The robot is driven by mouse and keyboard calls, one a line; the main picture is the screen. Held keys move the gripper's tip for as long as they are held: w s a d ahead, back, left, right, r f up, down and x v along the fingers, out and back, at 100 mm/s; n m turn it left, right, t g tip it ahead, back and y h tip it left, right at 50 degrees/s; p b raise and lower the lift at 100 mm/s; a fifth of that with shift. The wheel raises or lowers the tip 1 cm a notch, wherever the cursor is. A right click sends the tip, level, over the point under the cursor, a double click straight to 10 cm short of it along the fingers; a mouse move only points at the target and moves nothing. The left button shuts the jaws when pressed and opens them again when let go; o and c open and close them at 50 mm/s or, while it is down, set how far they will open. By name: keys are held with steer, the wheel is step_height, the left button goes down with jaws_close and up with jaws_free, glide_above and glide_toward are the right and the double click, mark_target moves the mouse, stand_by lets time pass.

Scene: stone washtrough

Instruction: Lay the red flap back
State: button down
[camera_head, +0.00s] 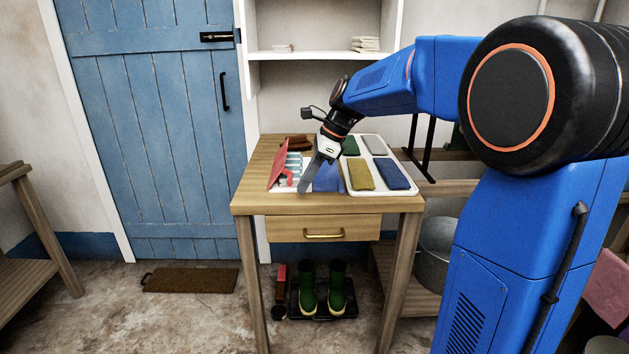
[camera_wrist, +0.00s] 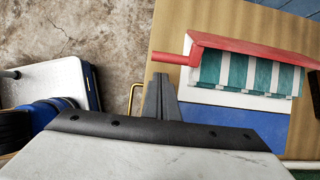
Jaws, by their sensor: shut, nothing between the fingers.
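The red flap (camera_head: 279,168) stands raised and tilted on the left part of the wooden table, beside a teal-and-white striped panel (camera_head: 294,166). In the wrist view the flap (camera_wrist: 255,48) shows as a narrow red strip above the striped panel (camera_wrist: 240,72). A red tab (camera_wrist: 175,59) sticks out from the flap's end. My gripper (camera_head: 304,187) is shut and empty, pointing down just right of the tab in the head view. In the wrist view my fingertips (camera_wrist: 160,78) are close to the tab; I cannot tell whether they touch.
A blue panel (camera_head: 327,178) lies right of my gripper. Beyond it a white tray (camera_head: 411,191) holds several coloured folded cloths. Brown blocks (camera_head: 298,142) lie at the table's back. The table's front edge (camera_head: 255,204) is bare at the left.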

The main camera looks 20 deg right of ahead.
steer(key=shift+w+a+r, duration=0.15)
steer(key=shift+a+r, duration=0.45)
steer(key=shift+r, duration=0.05)
